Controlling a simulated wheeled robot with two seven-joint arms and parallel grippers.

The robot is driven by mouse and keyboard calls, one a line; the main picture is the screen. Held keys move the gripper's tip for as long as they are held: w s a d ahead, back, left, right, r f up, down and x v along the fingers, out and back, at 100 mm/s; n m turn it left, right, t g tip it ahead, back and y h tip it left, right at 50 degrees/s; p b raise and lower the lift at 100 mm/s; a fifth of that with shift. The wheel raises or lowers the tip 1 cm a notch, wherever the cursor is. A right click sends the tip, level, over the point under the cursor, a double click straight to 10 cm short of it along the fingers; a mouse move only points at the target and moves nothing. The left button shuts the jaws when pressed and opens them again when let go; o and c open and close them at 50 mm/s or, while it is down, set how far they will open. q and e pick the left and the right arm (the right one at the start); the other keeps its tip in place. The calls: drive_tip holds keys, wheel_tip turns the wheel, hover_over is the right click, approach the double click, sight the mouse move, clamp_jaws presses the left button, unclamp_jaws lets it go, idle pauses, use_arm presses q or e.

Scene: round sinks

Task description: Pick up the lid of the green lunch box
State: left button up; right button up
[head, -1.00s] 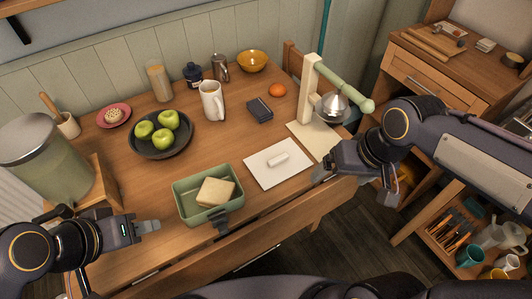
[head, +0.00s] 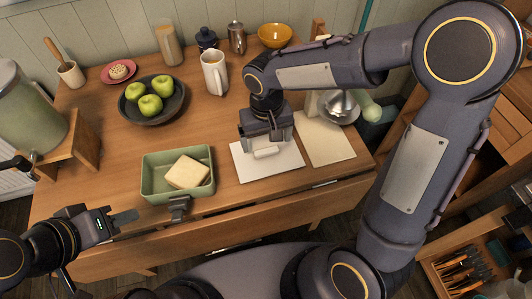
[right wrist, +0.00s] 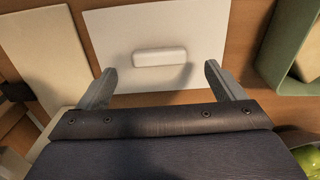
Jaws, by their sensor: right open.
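The green lunch box (head: 152,184) stands uncovered near the table's front edge with a sandwich (head: 187,173) in it. Its lid appears to be the flat white square (head: 285,167) to its right, with a white bar handle (head: 266,153) in the middle. My right gripper (head: 266,146) is over the lid, open and empty. In the right wrist view its fingers (right wrist: 161,85) are spread wider than the handle (right wrist: 160,57), and the handle lies just beyond the tips. I cannot tell the exact height gap. My left gripper (head: 124,217) is left of the box, apart from it; its jaw gap is unclear.
A cream board (head: 325,140) lies right of the lid, by a green-armed press (head: 366,107). A dark clip-like piece (head: 179,207) is at the box's front.

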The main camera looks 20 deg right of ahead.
sight(266, 150)
wheel_tip(266, 150, down, 4)
drive_tip(key=shift+r, duration=0.15)
drive_tip(key=c, duration=1.1)
drive_tip(key=shift+r, duration=0.15)
